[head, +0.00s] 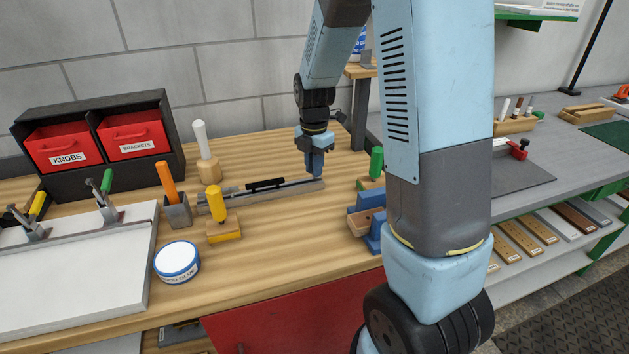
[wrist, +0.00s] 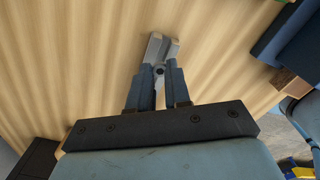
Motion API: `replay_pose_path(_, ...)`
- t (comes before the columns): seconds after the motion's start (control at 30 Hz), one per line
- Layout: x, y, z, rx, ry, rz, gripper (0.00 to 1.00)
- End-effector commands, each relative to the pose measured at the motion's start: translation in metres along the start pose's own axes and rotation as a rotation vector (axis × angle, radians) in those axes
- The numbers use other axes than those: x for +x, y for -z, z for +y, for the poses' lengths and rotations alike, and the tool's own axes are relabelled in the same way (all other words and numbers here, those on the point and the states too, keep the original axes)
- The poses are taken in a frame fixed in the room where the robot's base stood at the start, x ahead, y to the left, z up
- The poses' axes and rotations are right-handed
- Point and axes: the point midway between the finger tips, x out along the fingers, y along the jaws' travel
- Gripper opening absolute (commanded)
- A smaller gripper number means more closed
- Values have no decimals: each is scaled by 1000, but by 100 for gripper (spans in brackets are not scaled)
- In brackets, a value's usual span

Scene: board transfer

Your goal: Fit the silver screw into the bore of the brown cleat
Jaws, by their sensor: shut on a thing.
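My gripper (head: 316,170) points down over the bench, at the right end of a grey metal rail. In the wrist view its blue fingers (wrist: 159,76) are nearly together on a small silver piece with a dark round middle (wrist: 159,69), which looks like the silver screw. Most of it is hidden by the fingers. The brown cleat (head: 362,222) appears to be the brown block between blue holders, right of and nearer than the gripper. Its bore cannot be made out. In the wrist view a brown corner (wrist: 283,77) shows beside a dark blue block at the right.
The grey rail (head: 290,190) lies along the bench under the gripper. A green-handled tool (head: 376,161) stands near the blue holder (head: 377,236). Yellow-handled (head: 214,202) and orange-handled (head: 167,180) tools and a round tin (head: 177,260) stand left. The bench middle is clear.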

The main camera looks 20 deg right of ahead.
Motion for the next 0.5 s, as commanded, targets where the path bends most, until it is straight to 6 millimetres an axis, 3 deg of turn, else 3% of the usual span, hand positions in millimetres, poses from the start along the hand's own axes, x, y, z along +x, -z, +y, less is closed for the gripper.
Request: replay_pose_path(0.5,-33,0,0,0,0,-1,0)
